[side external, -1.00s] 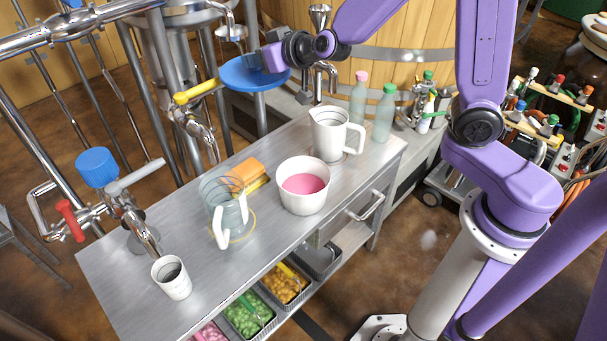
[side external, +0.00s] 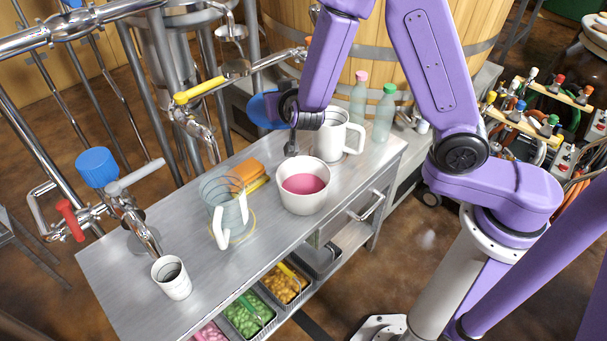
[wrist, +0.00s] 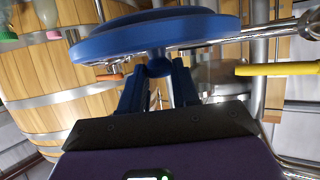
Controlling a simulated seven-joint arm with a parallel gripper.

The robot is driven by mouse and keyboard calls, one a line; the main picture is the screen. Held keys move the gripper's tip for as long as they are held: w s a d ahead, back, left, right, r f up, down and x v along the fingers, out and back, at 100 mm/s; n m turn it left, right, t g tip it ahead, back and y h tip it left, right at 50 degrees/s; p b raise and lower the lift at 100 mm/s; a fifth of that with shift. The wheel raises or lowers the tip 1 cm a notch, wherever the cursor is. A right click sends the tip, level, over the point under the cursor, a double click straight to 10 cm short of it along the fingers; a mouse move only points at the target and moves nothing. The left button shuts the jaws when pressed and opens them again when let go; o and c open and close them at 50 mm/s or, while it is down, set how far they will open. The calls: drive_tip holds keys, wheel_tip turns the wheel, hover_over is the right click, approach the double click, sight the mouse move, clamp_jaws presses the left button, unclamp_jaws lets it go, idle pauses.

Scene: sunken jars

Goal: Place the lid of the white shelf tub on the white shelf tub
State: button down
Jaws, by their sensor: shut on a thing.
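A white tub (side external: 302,198) with pink contents stands uncovered on the metal bench. The lid is a round blue disc, seen in the side view (side external: 263,110) and across the top of the wrist view (wrist: 145,38). My gripper (wrist: 158,72) is shut on the knob under the disc's middle. In the side view my wrist hides part of the lid and the fingers. The lid is in the air, up and to the left of the tub, near the white pitcher, and apart from the tub.
A white pitcher (side external: 328,140) stands close behind the tub. A clear jug (side external: 226,212) and orange sponge-like blocks (side external: 246,173) are at its left. Bottles (side external: 383,115) stand at the back, a white cup (side external: 172,278) at the front left. A yellow-handled tap (side external: 199,90) juts in at left.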

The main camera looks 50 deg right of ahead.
drive_tip(key=s+d+f+m+g+h, duration=0.2)
drive_tip(key=s+m+g+h, duration=0.15)
drive_tip(key=s, duration=0.55)
drive_tip(key=s+d+f+m+g+h, duration=0.25)
drive_tip(key=s+m, duration=0.25)
drive_tip(key=s, duration=0.4)
drive_tip(key=w+a+f, duration=0.3)
drive_tip(key=w+f, duration=0.9)
drive_tip(key=w, duration=0.1)
drive_tip(key=shift+w+f+g, duration=0.3)
drive_tip(key=shift+g, duration=0.1)
drive_tip(key=shift+f+n, duration=0.25)
drive_tip(key=shift+f, duration=0.35)
drive_tip(key=c, duration=0.8)
unclamp_jaws()
